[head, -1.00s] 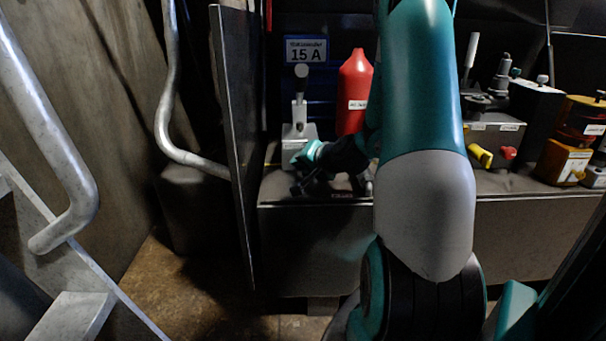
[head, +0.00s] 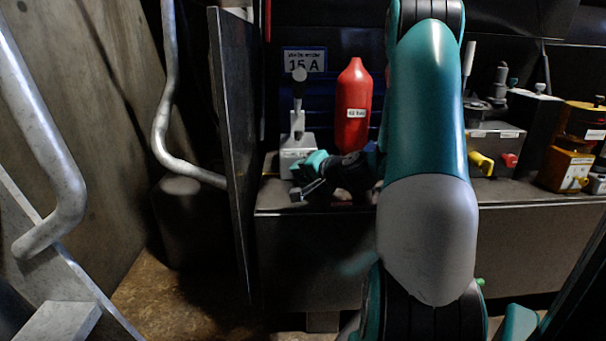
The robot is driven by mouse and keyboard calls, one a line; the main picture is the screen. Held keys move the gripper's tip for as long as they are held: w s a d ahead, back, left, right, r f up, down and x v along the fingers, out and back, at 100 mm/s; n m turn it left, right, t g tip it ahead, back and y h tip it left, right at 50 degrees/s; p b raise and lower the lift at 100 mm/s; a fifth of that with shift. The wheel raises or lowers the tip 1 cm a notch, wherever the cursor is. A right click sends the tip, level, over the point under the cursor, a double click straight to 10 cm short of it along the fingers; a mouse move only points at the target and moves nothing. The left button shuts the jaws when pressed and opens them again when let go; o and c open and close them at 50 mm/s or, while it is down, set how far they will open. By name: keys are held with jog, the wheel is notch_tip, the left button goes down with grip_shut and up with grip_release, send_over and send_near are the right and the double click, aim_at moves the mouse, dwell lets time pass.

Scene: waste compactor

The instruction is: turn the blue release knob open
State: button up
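My gripper (head: 300,193) is dark with a teal part and hangs low over the front of the grey bench (head: 330,240), at the left end. It is just in front of the base of a grey lever unit (head: 298,150) with a dark ball-topped handle. The gripper's fingers are small and dark here, so I cannot tell whether they are open or shut. I see no object clearly held in it. I cannot clearly make out a blue release knob; my teal arm covers the middle of the bench and may hide it.
A red bottle (head: 354,105) stands behind my gripper. On the right are a box with yellow (head: 481,163) and red (head: 509,160) knobs, and an orange-yellow unit (head: 568,165). A dark upright panel (head: 232,150) and bent grey pipe (head: 165,110) bound the left.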

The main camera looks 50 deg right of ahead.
jog(key=o, duration=0.4)
jog(key=shift+a, duration=0.1)
jog(key=shift+f, duration=0.15)
